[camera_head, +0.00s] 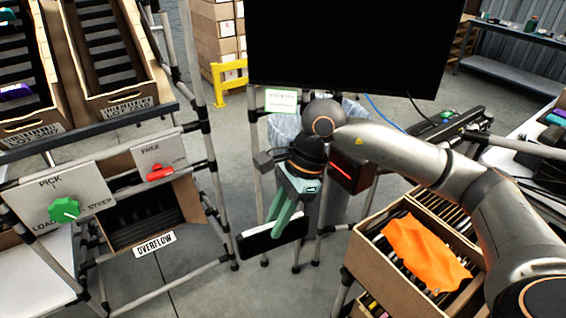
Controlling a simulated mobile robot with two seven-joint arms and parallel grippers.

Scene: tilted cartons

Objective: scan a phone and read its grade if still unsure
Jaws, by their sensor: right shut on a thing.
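My right gripper (278,222) hangs near the middle of the view, with its teal fingers pointing down and shut on a dark phone (264,238) with a pale edge. The phone is held clear of the floor, tilted up to the right. A dark box with a glowing red line (348,171), which looks like a scanner, stands just right of the gripper, apart from the phone. A large screen (350,45) above is black. My left gripper is out of view.
A rack at left bears tilted cartons (125,105), a green knob (64,210), a red lever (160,172) and an overflow bin (145,217). An orange cloth (425,252) lies over a divided carton (375,268) at lower right. Floor shows between rack and carton.

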